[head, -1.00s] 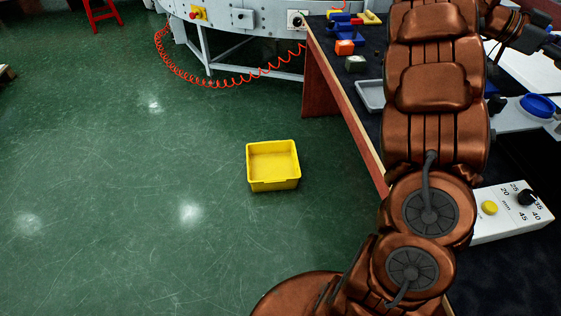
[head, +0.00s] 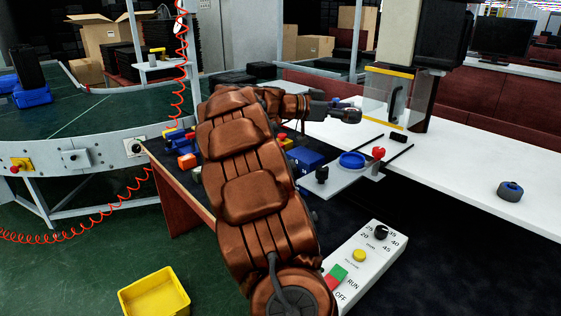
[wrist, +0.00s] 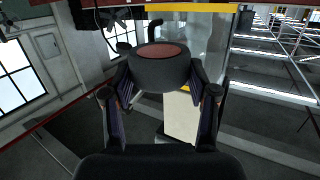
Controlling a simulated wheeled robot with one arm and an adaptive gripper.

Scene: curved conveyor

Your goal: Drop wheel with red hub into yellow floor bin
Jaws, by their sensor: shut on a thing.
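The wheel with red hub (wrist: 161,66) is a dark tyre around a dull red disc. My gripper (wrist: 160,88) is shut on it in the wrist view, with one finger at each side. In the head view my gripper (head: 335,110) is small, partly behind my arm, raised near the white table; the wheel is hard to make out there. The yellow floor bin (head: 155,295) is at the lower left of the head view, on the green floor and cut by the bottom edge. It looks empty in the part that shows. It is well away from my gripper.
A wheel with a blue hub (head: 510,190) lies on the white table (head: 455,165). A control box (head: 365,262) and a fixture with a blue disc (head: 352,160) stand on the dark bench. The curved conveyor (head: 85,130) is at the left. Floor around the bin is clear.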

